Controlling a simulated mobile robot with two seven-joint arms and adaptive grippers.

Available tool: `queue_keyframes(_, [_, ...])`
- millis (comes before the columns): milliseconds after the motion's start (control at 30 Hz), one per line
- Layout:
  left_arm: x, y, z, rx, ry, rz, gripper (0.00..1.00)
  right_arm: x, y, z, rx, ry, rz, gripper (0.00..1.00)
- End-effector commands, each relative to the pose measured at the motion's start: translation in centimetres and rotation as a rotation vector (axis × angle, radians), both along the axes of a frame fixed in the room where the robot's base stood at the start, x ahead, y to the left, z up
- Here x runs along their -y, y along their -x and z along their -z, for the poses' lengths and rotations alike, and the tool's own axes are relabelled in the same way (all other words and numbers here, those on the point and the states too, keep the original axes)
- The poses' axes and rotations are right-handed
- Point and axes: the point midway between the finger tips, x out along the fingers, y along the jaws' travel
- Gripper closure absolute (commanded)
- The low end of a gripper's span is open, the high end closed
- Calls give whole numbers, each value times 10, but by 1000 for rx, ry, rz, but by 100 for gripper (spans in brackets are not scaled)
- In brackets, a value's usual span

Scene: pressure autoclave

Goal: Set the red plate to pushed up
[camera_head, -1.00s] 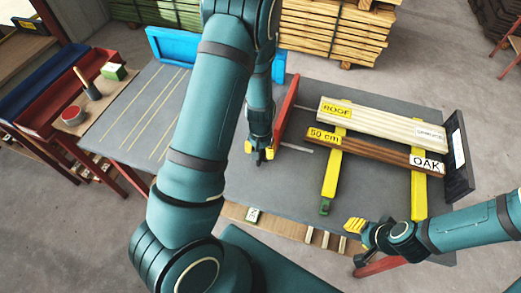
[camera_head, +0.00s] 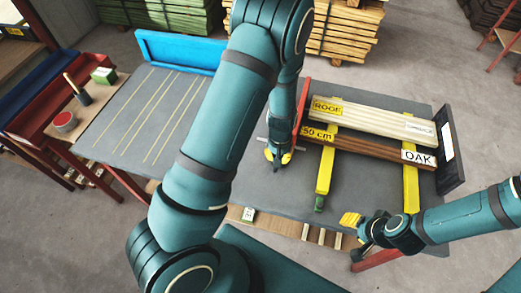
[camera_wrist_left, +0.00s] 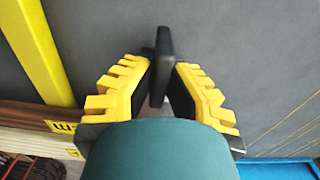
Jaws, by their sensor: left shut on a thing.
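The red plate (camera_head: 302,110) stands upright on the grey table, close against the left ends of the two boards in the head view. My arm hides part of it. My left gripper (camera_head: 280,158) is low over the table at the plate's near end. In the left wrist view its yellow fingers (camera_wrist_left: 161,88) are shut on a dark upright handle (camera_wrist_left: 163,50). I cannot see how the handle joins the plate. The pale ROOF board (camera_head: 375,118) and the brown OAK board (camera_head: 370,147) lie side by side. My right gripper (camera_head: 352,219) is near the table's front edge; its finger opening is unclear.
Two yellow rails (camera_head: 325,172) carry the boards. A black upright plate (camera_head: 449,150) stands at their right ends. A blue panel (camera_head: 178,51) borders the far left of the table. The lined left part of the tabletop (camera_head: 145,120) is clear.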

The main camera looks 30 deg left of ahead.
Motion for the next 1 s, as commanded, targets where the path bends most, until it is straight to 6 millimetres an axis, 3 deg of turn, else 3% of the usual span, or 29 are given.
queue_keyframes(133, [20,-3,1,-5,0,2,100,0,0,-2,0,-1,0,53])
queue_keyframes(467, [22,-3,2,-6,1,0,100,0,0,-1,0,-1,0,53])
queue_keyframes(500, [22,-3,2,-6,0,0,72,0,0,-2,0,-1,0,53])
queue_keyframes(567, [22,-3,1,-5,1,-1,56,0,0,-1,0,-1,0,53])
queue_keyframes(867, [21,-4,0,-2,0,-1,56,0,0,-2,0,0,0,53])
queue_keyframes(1000, [22,-5,-10,2,0,0,56,0,0,-2,0,0,0,53])
